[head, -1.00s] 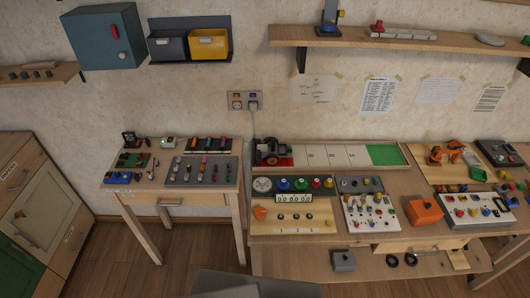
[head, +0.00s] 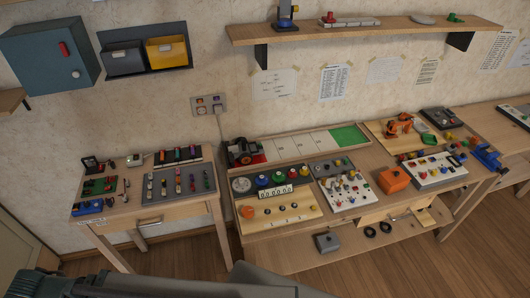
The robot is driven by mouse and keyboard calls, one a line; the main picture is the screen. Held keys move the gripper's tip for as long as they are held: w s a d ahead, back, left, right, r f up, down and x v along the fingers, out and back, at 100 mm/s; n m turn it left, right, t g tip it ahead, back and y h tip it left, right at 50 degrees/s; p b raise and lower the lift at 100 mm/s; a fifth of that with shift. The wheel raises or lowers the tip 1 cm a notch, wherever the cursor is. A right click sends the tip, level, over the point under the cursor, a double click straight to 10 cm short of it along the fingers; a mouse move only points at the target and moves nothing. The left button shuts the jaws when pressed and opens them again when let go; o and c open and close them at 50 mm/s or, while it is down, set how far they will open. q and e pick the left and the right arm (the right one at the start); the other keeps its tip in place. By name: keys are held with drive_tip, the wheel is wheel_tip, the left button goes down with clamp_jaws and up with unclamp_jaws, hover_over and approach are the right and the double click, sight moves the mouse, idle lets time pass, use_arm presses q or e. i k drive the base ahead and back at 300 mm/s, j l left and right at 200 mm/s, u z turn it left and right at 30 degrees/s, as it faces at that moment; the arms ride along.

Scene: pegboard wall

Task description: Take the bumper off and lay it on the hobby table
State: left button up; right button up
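A small dark toy vehicle with black wheels (head: 243,150) stands at the left end of the long track board (head: 290,149), by a red patch. It is too small here to pick out a bumper for certain. A long wooden table (head: 262,250) carries the track and several boards. A smaller wooden table (head: 200,208) stands to its left with small tools and parts. I cannot tell from the picture which one is called the hobby table. Neither of my grippers shows; only grey and dark parts of my body reach in at the bottom.
The smaller table's top is crowded, with a blue item (head: 95,207) at its front left corner. An orange block (head: 393,180) sits near the long table's front edge. A grey box (head: 327,242) lies on the lower shelf. A wall shelf (head: 370,31) hangs above.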

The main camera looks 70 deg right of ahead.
sight(231, 150)
drive_tip(key=i+z, duration=0.1)
drive_tip(key=z, duration=0.7)
drive_tip(key=i+j+z, duration=0.1)
drive_tip(key=z, duration=0.3)
drive_tip(key=i+z, duration=0.1)
drive_tip(key=z, duration=0.3)
drive_tip(key=j+z, duration=0.15)
drive_tip(key=z, duration=0.25)
drive_tip(key=i+j+z, duration=0.1)
drive_tip(key=z, duration=0.35)
drive_tip(key=i+j+z, duration=0.2)
drive_tip(key=z, duration=0.3)
drive_tip(key=i+j+z, duration=0.15)
drive_tip(key=z, duration=0.3)
drive_tip(key=j+z, duration=0.45)
drive_tip(key=i+l, duration=0.05)
drive_tip(key=l, duration=0.05)
